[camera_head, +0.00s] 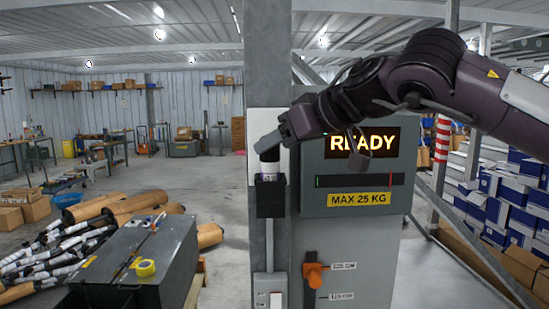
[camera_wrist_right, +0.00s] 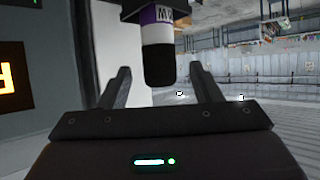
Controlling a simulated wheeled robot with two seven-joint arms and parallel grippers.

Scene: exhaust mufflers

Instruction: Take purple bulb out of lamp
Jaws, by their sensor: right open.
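The lamp is a black box socket (camera_head: 270,197) fixed on the grey column, with the bulb (camera_head: 268,177) upright in it. In the right wrist view the picture is turned over, and the bulb (camera_wrist_right: 157,42) points down from the socket (camera_wrist_right: 158,8). It has a purple band by the socket, a white band and a black end. My right gripper (camera_head: 268,143) is over the bulb in the head view. In the wrist view my right gripper (camera_wrist_right: 160,70) is open, its fingers on either side of the bulb's black end with gaps. My left gripper is out of view.
A grey cabinet (camera_head: 350,230) with a READY display (camera_head: 364,142) stands right beside the column (camera_head: 266,60). A switch box (camera_head: 270,290) is below the lamp. A dark case (camera_head: 135,255) and mufflers (camera_head: 110,207) lie at left. Blue boxes (camera_head: 510,195) are stacked at right.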

